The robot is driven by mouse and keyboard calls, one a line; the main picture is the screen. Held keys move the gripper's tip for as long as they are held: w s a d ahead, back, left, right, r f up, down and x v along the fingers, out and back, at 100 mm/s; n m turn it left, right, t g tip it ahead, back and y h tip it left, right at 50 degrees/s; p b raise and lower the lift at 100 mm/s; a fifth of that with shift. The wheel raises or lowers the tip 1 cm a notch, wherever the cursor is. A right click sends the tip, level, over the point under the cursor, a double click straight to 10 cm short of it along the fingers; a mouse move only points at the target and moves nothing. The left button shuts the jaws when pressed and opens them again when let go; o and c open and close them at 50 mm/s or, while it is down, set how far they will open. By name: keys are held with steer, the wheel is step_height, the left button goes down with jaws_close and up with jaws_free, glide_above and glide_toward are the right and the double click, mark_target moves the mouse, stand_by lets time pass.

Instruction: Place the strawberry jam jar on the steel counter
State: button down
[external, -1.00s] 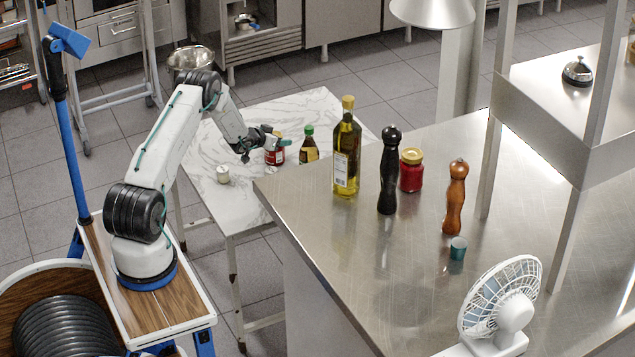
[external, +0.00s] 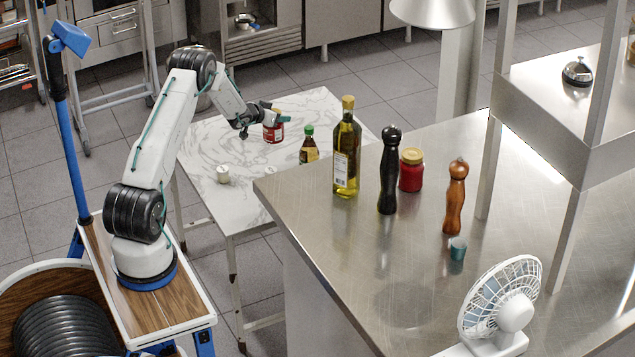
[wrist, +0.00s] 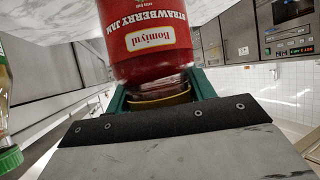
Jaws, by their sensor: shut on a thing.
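The strawberry jam jar (external: 273,133) is red with a white label and is held over the white marble table (external: 310,107). In the wrist view the jar (wrist: 150,45) appears upside down, its label reading "Strawberry Jam". My gripper (external: 278,116) is shut on the jar at its lid end; the green fingers sit on both sides of the gold lid in the wrist view (wrist: 160,90). The steel counter (external: 330,250) stands to the right of the marble table. The jar appears to be raised off the marble, but the gap is hard to judge.
The counter's front-left is clear.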

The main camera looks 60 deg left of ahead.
step_height(320, 180, up, 56)
steer(key=w+d+r+m+h, duration=0.1)
steer(key=w+d+m+h, duration=0.15)
steer(key=d, duration=1.15)
steer(key=w+d+r+m+h, duration=0.1)
steer(key=d+m+h, duration=0.15)
steer(key=d, duration=1.05)
steer(key=w+d+m+h, duration=0.2)
steer(key=d+h, duration=0.1)
steer(key=d, duration=1.1)
steer(key=s+d+f+m+g+h, duration=0.1)
steer(key=s+d+m+h, duration=0.15)
steer(key=s+d, duration=0.7)
steer(key=s+d+m+g+h, duration=0.2)
steer(key=s+d+m, duration=0.15)
steer(key=d, duration=1.05)
steer(key=s+d+f+m+g+h, duration=0.1)
steer(key=s+d+m+h, duration=0.2)
steer(key=s+d, duration=0.65)
steer(key=shift+y, duration=0.35)
steer(key=w+d+f, duration=0.1)
steer(key=f, duration=1)
steer(key=w+f, duration=0.1)
steer(key=f, duration=1)
steer(key=w+d+f, duration=0.1)
steer(key=f, duration=1.1)
steer(key=shift+w+d, duration=0.1)
steer(key=shift+d, duration=0.2)
steer(key=c, duration=0.5)
jaws_free()
